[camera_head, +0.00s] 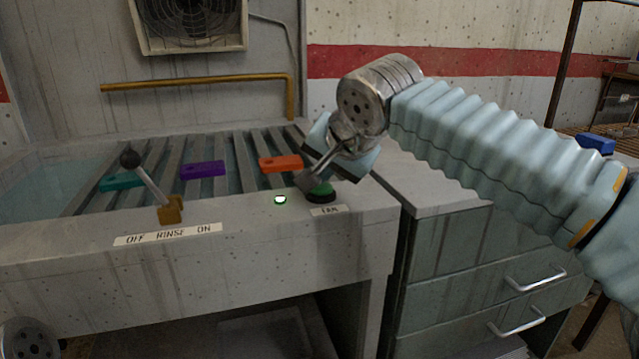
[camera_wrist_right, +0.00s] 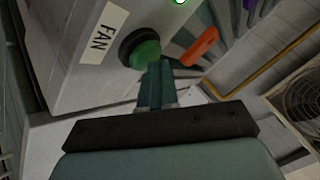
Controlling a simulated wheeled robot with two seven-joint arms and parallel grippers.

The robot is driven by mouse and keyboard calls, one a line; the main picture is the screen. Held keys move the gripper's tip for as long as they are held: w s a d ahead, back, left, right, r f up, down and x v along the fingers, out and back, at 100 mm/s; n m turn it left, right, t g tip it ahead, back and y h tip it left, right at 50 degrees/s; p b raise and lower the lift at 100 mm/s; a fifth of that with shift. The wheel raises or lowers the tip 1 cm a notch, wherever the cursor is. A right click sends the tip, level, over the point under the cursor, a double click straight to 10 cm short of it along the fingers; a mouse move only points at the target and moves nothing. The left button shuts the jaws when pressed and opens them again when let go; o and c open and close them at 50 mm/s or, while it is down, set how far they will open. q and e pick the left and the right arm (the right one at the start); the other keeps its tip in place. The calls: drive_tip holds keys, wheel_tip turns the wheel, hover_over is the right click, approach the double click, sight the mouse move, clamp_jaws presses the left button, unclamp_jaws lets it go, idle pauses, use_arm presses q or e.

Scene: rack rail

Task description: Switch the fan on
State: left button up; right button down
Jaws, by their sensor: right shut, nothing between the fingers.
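The fan (camera_head: 190,20) is mounted on the back wall, in a pale frame at the top of the head view; it also shows at the right edge of the wrist view (camera_wrist_right: 303,100). The green fan button (camera_head: 321,190) sits on the counter's front ledge by the FAN label (camera_head: 328,210). In the wrist view the green button (camera_wrist_right: 145,54) is in a black collar. My right gripper (camera_head: 308,184) is shut and empty, its fingertips at the button; I cannot tell whether they touch it. A small lamp (camera_head: 280,199) left of the button glows green. My left gripper is not in view.
Teal (camera_head: 122,183), purple (camera_head: 203,168) and orange (camera_head: 281,163) blocks lie on the slatted rack. A brass pipe (camera_head: 195,83) runs behind. A drawer cabinet (camera_head: 480,270) stands at right.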

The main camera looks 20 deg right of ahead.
sight(324, 188)
idle(0.5)
drive_tip(key=shift+f+b, duration=0.45)
drive_tip(key=shift+f, duration=0.1)
drive_tip(key=shift+r, duration=0.25)
wheel_tip(324, 188, up, 6)
drive_tip(key=p, duration=0.6)
drive_tip(key=shift+r, duration=0.2)
